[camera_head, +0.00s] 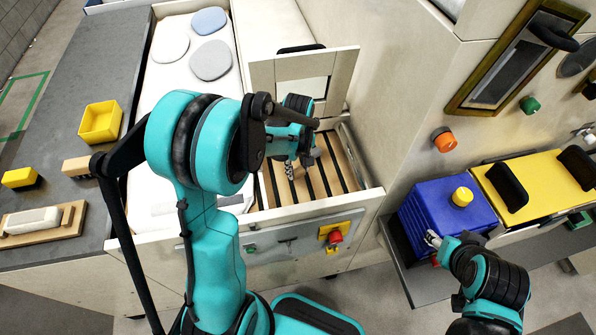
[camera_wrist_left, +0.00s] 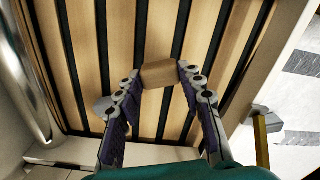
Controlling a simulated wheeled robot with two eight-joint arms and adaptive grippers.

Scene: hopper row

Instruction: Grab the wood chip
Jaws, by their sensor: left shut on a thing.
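The wood chip (camera_wrist_left: 159,74) is a small light-brown block in the left wrist view, between the fingertips of my left gripper (camera_wrist_left: 157,80). The fingers press on its two sides, so the gripper is shut on it. Behind it lie wooden slats with dark gaps. In the head view my left gripper (camera_head: 290,170) reaches down into the slatted hopper (camera_head: 372,197); the chip is too small to make out there. My right gripper (camera_head: 434,240) is beside the blue box at the lower right; its fingers are too small to judge.
A pale raised panel (camera_head: 262,80) with an opening stands behind the slats. The hopper's front wall carries a red button (camera_head: 335,237). A blue box (camera_head: 418,207) with a yellow knob stands at the right. A yellow tray (camera_head: 100,121) sits on the dark counter (camera_head: 80,70) at left.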

